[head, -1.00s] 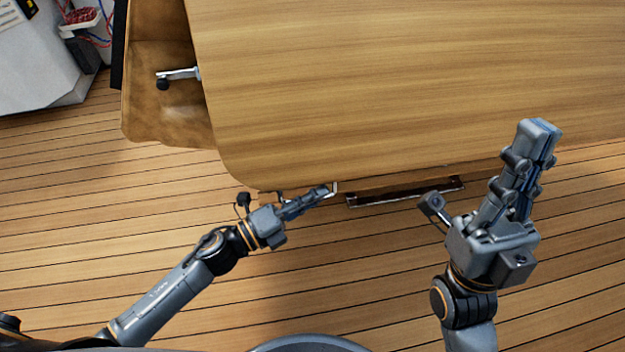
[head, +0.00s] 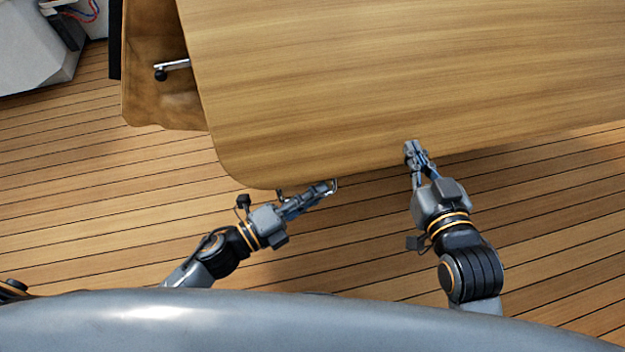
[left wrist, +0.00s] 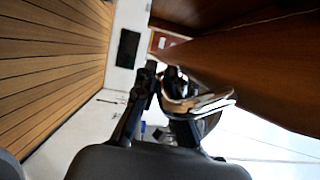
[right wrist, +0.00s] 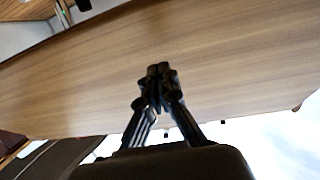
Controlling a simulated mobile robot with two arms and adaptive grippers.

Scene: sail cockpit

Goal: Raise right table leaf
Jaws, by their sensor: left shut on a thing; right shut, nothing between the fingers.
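The table leaf (head: 390,80) is a broad wooden panel with a rounded near-left corner, filling the upper head view. My left gripper (head: 328,188) is at its near edge, shut on a small metal fitting (head: 334,185). The pale metal fitting (left wrist: 200,103) also shows at the fingers in the left wrist view, beside a dark brown wooden face. My right gripper (head: 411,147) is shut and empty at the near edge, farther right, its tips overlapping the panel. In the right wrist view its shut fingers (right wrist: 160,72) stand before the wood; contact cannot be told.
A brown wooden panel (head: 150,105) with a metal bracket (head: 172,69) is left of the leaf. A grey-white unit (head: 35,50) stands at the far left. The plank floor (head: 90,190) is clear along the near side.

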